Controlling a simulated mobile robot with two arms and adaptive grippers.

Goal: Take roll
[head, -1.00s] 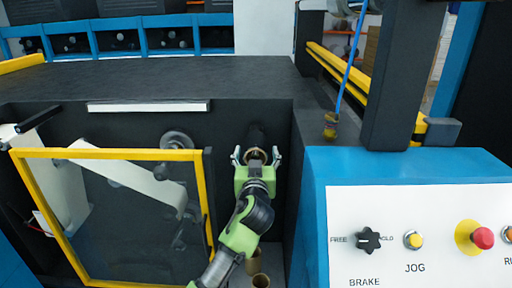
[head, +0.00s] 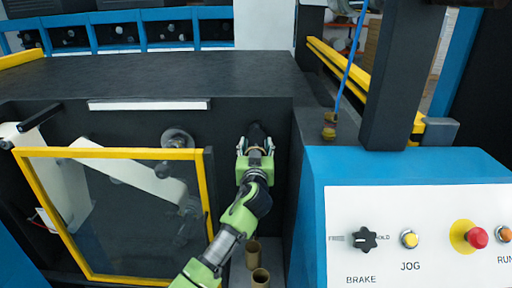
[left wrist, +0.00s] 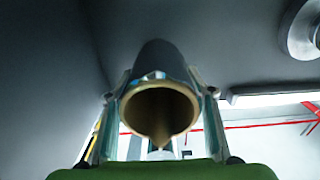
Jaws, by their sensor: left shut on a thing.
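A dark cylindrical roll (head: 257,132) with a brown, hollow end points out from the dark back wall of the machine bay. In the left wrist view the roll (left wrist: 160,62) shows its open brown end towards the camera. My left gripper (head: 256,147) has one finger on each side of the roll's near end and is shut on it. The fingers (left wrist: 160,105) also show in the left wrist view. How the roll's far end meets the wall is hidden. My right gripper is out of view.
Two brown cardboard tubes (head: 252,252) stand below my left arm. A yellow-framed clear door (head: 202,215) is to the left, with a white web behind it. The bay's side wall (head: 296,200) and a control panel (head: 420,235) are to the right.

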